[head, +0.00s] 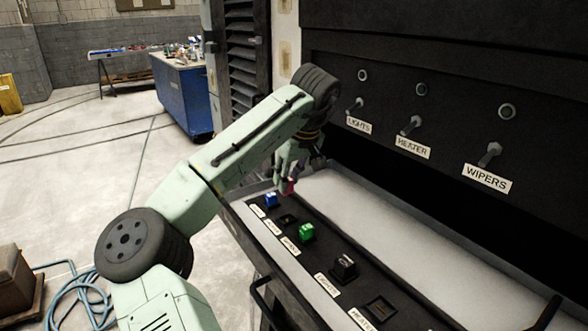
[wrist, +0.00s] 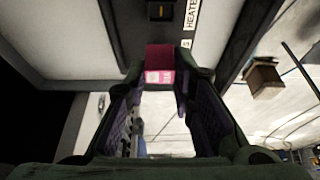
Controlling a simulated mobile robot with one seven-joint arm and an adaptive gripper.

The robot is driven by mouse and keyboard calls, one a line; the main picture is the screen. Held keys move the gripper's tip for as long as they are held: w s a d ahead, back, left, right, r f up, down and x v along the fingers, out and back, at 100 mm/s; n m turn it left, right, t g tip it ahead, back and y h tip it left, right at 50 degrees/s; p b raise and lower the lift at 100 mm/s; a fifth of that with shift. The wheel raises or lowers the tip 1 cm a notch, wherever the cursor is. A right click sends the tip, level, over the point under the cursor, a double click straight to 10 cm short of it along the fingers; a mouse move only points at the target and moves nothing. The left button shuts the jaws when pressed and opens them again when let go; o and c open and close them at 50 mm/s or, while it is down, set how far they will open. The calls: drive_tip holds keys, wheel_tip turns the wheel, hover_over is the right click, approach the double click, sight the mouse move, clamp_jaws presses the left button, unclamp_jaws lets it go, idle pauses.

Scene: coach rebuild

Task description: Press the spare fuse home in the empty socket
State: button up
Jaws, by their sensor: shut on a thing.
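My gripper (head: 289,172) is shut on a pinkish-red fuse (head: 289,186), held beyond the far end of the black fuse strip. In the wrist view the fuse (wrist: 160,63) sits between my fingertips (wrist: 158,88), with a pale marking on its near face. The strip (head: 322,255) carries a blue fuse (head: 271,200), a green fuse (head: 307,232) and a black fuse (head: 345,266). An empty-looking socket (head: 287,220) lies between blue and green. Another empty-looking socket (head: 381,309) is at the near end. The wrist view shows one socket (wrist: 160,10) beside a label starting "HEATE".
A pale tray surface (head: 400,235) lies right of the strip. Above it a black panel has LIGHTS, HEATER and WIPERS switches (head: 490,154). A dark handle (head: 265,300) juts from the front edge. A blue cabinet (head: 183,95) stands farther back on open floor.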

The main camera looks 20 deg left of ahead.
drive_tip(key=shift+s+f+b, duration=0.2)
drive_tip(key=shift+f+b, duration=0.15)
drive_tip(key=shift+w+f+b, duration=0.1)
drive_tip(key=shift+f+b, duration=1.9)
drive_tip(key=shift+f, duration=1.1)
drive_tip(key=shift+d, duration=0.1)
drive_tip(key=shift+f, duration=0.6)
drive_tip(key=o, duration=0.9)
drive_tip(key=shift+r, duration=0.1)
drive_tip(key=shift+o, duration=0.3)
